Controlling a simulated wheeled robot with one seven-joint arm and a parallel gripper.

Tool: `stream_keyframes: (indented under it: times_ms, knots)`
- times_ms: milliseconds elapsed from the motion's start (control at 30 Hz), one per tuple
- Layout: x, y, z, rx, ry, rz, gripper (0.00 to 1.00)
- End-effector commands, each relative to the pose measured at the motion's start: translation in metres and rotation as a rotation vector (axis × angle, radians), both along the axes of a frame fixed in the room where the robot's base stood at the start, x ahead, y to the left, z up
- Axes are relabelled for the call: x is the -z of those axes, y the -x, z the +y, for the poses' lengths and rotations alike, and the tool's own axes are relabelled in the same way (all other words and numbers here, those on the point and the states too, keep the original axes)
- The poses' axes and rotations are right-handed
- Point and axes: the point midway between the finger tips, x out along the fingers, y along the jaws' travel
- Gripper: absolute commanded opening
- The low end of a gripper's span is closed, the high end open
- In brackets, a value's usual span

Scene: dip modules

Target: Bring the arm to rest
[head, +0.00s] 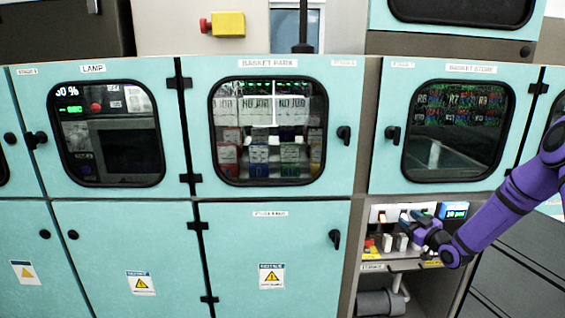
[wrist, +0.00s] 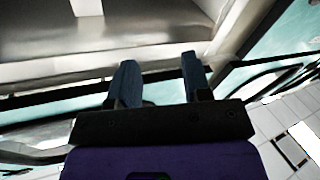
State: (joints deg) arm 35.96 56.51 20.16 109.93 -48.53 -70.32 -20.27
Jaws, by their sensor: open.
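My purple arm (head: 502,211) reaches in from the right edge of the head view. It bends down to my gripper (head: 410,222), which is in front of the small open bay between the teal cabinets. In the wrist view my gripper (wrist: 158,62) shows two blue-grey fingers standing apart with nothing between them. The gripper is small in the head view, and I cannot tell whether it touches anything in the bay.
The bay holds a lit blue display (head: 455,211) and pale blocks (head: 387,243). A grey cylinder (head: 381,302) lies below. Closed teal doors surround it, including the basket park door (head: 277,80) and basket store door (head: 470,82). A light grey surface (wrist: 130,38) lies beyond the fingers.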

Motion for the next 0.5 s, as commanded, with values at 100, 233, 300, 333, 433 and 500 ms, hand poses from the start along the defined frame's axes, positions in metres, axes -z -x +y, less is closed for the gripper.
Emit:
stream_keyframes:
  times_ms: [100,233,300,333,433,500]
  knots:
    - [-0.032,-0.003,0.010,0.011,0.067,0.078,0.45]
    - [-0.060,-0.001,0.017,0.035,0.127,0.160,0.45]
    - [-0.075,0.002,0.021,0.052,0.155,0.203,0.45]
    - [-0.082,0.004,0.023,0.060,0.167,0.221,0.45]
    - [-0.106,0.012,0.028,0.092,0.203,0.281,0.45]
    - [-0.123,0.019,0.032,0.117,0.227,0.324,0.45]
